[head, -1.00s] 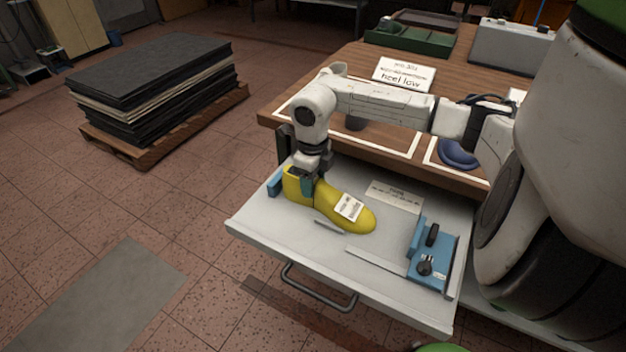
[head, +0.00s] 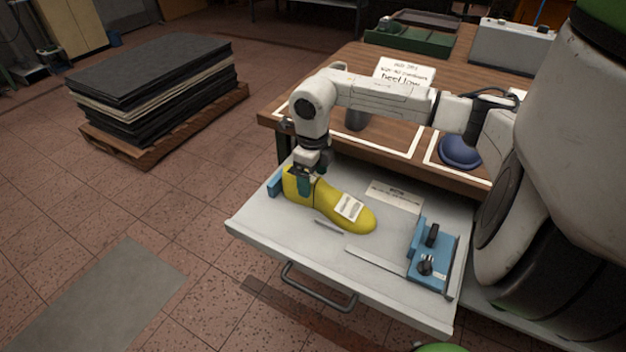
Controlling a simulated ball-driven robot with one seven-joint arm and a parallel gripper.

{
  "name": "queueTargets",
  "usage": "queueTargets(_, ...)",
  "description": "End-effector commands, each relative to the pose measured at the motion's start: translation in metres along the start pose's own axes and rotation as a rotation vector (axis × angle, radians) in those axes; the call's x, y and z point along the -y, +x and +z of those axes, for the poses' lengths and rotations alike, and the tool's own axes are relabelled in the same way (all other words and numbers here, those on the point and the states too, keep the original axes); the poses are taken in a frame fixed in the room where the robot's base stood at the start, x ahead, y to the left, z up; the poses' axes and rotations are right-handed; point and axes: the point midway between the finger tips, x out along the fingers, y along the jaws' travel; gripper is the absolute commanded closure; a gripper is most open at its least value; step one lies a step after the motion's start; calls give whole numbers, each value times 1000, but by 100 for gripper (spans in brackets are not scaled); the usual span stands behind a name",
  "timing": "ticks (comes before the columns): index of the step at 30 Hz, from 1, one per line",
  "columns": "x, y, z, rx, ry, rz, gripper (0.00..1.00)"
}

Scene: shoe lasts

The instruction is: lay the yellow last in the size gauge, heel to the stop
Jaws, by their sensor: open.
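The yellow last (head: 330,202) lies on its sole in the pulled-out grey drawer (head: 262,232), with a white label on its forepart. Its heel end is at the left, close to a small blue block (head: 275,182) that looks like the heel stop; I cannot tell whether they touch. Its toe points right, towards a blue gauge part (head: 432,262) with black knobs, with a gap between. My gripper (head: 309,180) is open at the heel end's top, its teal finger in front of the last. The far finger is mostly hidden.
A pale bar (head: 375,261) and a white card (head: 394,197) lie in the drawer. The wooden bench (head: 290,90) above carries a sign (head: 404,72), a dark grey cylinder (head: 357,118) and a blue round object (head: 459,150). My arm reaches over the bench edge.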

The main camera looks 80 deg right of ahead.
Motion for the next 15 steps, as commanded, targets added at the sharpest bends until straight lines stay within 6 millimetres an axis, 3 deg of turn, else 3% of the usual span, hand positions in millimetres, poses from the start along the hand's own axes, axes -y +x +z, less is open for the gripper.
queueTargets(9, 1, -61, 0, 1, -2, -4, 18)
queueTargets(15, 1, -86, 0, 0, -1, -3, 18)
